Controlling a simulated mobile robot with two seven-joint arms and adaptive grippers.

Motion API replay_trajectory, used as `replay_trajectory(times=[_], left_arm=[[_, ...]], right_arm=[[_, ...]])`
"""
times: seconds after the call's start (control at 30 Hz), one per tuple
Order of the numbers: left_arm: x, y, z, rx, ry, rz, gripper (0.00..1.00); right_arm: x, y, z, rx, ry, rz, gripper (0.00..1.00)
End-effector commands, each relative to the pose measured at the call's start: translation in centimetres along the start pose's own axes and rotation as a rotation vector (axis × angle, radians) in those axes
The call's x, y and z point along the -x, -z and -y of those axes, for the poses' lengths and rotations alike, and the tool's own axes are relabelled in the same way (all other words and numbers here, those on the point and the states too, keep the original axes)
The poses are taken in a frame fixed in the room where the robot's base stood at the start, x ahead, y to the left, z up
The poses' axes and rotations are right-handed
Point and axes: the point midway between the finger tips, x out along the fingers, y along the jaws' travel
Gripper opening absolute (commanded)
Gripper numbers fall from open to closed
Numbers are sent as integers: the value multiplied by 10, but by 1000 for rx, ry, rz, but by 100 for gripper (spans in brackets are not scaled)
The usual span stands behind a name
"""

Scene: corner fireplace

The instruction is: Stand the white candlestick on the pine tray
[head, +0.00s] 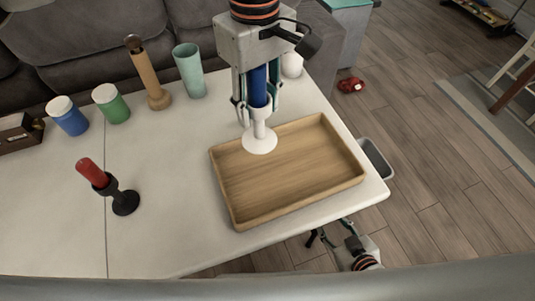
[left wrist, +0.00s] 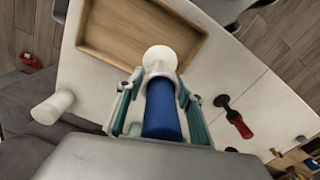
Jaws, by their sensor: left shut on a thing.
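The white candlestick (head: 261,138) holds a blue candle (head: 258,86) and hangs upright, base down. My left gripper (head: 258,108) is shut on it around the candle and the upper stem. The round base appears over the back left part of the pine tray (head: 233,205); any gap beneath it is hard to judge. In the left wrist view, the candlestick base (left wrist: 160,58) overlaps the tray's edge (left wrist: 110,58) and the blue candle (left wrist: 162,110) lies between the fingers. The tray is empty. My right gripper (head: 329,232) is open and empty beyond the table's front edge.
A black candlestick with a red candle (head: 92,173) stands left on the white table (head: 160,235). Blue (head: 67,115) and green (head: 111,103) jars, a wooden candlestick (head: 150,75), a teal cup (head: 190,70) and a white object (head: 291,65) stand along the back.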

Motion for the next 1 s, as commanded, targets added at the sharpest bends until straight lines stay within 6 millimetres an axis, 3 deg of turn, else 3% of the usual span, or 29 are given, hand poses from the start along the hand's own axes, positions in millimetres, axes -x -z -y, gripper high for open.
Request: replay_trajectory(times=[0.1,0.4,0.73,1.0], left_arm=[[-32,0,1,1,4,5,2],[-99,0,0,0,2,4,2],[-126,0,0,0,0,1,2],[-160,0,-1,0,0,2,2]], right_arm=[[0,-4,1,1,1,5,41],[-2,-2,-1,5,-2,0,41],[-3,0,-2,6,-4,-4,41],[-4,-1,-2,7,-5,-4,41]])
